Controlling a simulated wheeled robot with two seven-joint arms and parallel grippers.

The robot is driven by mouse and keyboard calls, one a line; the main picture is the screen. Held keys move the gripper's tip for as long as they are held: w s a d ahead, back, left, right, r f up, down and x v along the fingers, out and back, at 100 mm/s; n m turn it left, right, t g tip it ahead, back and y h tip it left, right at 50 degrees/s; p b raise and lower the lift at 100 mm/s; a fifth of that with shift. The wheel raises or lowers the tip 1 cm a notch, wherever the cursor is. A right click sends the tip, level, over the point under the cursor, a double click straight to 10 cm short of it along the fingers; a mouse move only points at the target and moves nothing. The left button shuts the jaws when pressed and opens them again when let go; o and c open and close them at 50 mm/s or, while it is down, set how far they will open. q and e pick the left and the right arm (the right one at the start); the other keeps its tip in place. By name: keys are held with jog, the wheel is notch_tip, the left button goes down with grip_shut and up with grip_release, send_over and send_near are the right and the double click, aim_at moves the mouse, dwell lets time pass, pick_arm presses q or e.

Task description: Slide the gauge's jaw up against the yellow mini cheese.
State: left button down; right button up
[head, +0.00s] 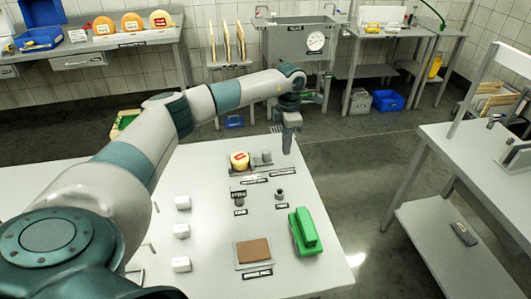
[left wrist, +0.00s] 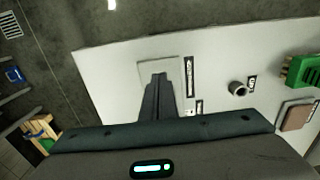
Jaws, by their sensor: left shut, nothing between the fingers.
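The yellow mini cheese (head: 239,163) has a red label on top and sits at the left end of the gauge near the table's far edge. The gauge's jaw (head: 266,157), a small grey block, stands to its right with a narrow gap between them. My left gripper (head: 287,151) points down to the right of the jaw, its fingers shut and empty. In the left wrist view the shut fingers (left wrist: 158,76) reach over the gauge's pale plate (left wrist: 176,68). The cheese and jaw are hidden there behind the gripper. I cannot tell whether the fingers touch the jaw. My right gripper is out of view.
The white table (head: 210,260) also holds a green block-like tool (head: 304,232), a brown slab on a tray (head: 254,251), two small dark cylinders and several white blocks (head: 182,231). Another table (head: 470,160) stands at the right, across open floor. Larger cheese wheels (head: 132,22) stand on a back bench.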

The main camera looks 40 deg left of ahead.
pick_arm(q)
jog(key=shift+r, duration=0.65)
notch_tip(320, 180, up, 2)
jog(key=shift+s+a+r+p, duration=0.1)
jog(key=shift+p, duration=0.75)
jog(key=shift+r+p, duration=0.8)
jog(key=shift+r, duration=0.7)
